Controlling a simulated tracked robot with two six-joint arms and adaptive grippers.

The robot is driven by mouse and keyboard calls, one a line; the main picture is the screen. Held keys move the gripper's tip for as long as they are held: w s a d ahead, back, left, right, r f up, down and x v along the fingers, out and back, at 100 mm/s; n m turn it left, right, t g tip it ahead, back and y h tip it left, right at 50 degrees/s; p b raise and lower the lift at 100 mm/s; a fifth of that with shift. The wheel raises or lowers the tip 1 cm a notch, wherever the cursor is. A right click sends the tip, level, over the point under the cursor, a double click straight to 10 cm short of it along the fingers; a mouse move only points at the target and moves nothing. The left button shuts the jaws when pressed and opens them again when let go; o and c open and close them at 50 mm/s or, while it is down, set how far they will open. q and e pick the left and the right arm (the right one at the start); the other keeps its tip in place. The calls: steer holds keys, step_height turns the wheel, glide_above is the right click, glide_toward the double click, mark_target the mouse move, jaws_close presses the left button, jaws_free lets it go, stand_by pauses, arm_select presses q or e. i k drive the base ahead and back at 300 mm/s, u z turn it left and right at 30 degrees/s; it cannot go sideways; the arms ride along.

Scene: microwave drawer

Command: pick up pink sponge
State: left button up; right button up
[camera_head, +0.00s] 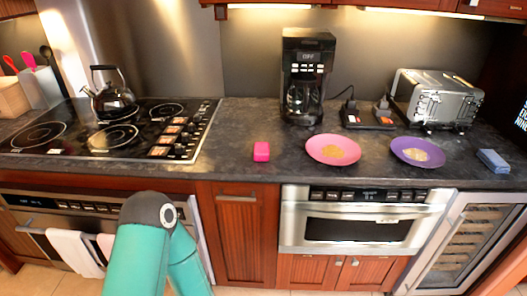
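A small bright pink block, the pink sponge (261,151), lies on the dark countertop near its front edge, to the right of the stove and left of the pink plate. Nothing touches it. Neither of my grippers shows in the head view. Only a teal arm of mine with a dark joint shows at the bottom left, in front of the oven, below the counter.
A pink plate (333,150) and a purple plate (418,152) hold food. A blue block (493,161) lies far right. A coffee maker (304,75) and a toaster (436,98) stand behind. A kettle (113,98) sits on the stove (128,138). Counter around the sponge is clear.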

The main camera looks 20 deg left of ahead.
mark_target(261, 150)
steer(key=z, duration=0.05)
steer(key=i, duration=0.9)
steer(key=u, duration=0.1)
